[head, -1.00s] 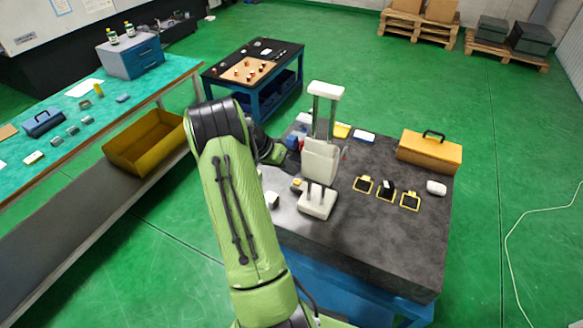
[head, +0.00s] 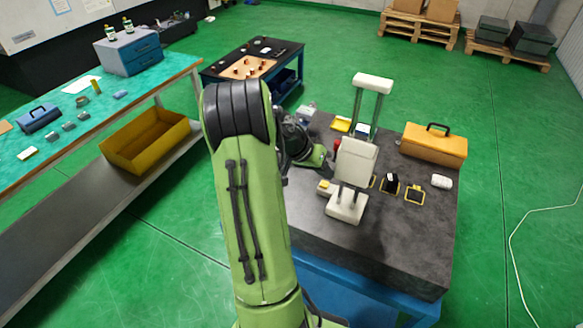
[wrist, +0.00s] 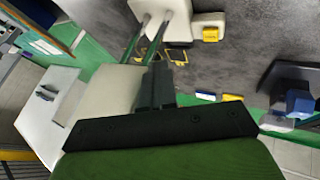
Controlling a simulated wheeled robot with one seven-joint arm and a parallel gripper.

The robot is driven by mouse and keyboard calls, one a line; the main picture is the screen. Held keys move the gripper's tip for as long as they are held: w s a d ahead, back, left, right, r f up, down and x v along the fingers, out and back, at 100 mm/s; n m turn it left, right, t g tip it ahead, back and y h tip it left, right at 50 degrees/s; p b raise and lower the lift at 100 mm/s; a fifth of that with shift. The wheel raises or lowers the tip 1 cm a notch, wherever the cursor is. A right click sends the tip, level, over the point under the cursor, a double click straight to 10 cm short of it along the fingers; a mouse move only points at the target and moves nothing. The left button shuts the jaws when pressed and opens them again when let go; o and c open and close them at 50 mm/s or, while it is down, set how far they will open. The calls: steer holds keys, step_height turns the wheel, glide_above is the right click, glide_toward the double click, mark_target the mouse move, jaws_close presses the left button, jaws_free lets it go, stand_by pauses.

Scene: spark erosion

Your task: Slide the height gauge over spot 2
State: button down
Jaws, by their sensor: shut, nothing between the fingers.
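The height gauge (head: 356,160) is a cream stand with two columns, a top bar, a carriage and a block base. It stands upright on the dark surface plate (head: 330,247). In the wrist view its carriage (wrist: 103,95) and base (wrist: 205,20) show close up. My gripper (wrist: 157,82) is shut and empty, close against the gauge's left side; exact contact is unclear. In the head view its fingertips are hidden. Yellow-framed spots lie right of the gauge: one mostly hidden behind it, a middle one (head: 390,184) with a black block, and one farther right (head: 414,194). Spot numbers are unreadable.
A yellow toolbox (head: 434,145) stands at the plate's back right, a white rounded object (head: 441,181) near the right edge. A small yellow-topped block (head: 325,187) sits just left of the gauge's base. The plate's front right is clear.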

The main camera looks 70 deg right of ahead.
mark_target(353, 182)
steer(key=s, duration=0.2)
steer(key=s+b, duration=0.1)
steer(key=s, duration=0.3)
steer(key=shift+s+a+f+b, duration=0.1)
steer(key=shift+a+b, duration=0.2)
steer(key=shift+b, duration=0.1)
steer(key=shift+s, duration=0.55)
steer(key=shift+w, duration=0.1)
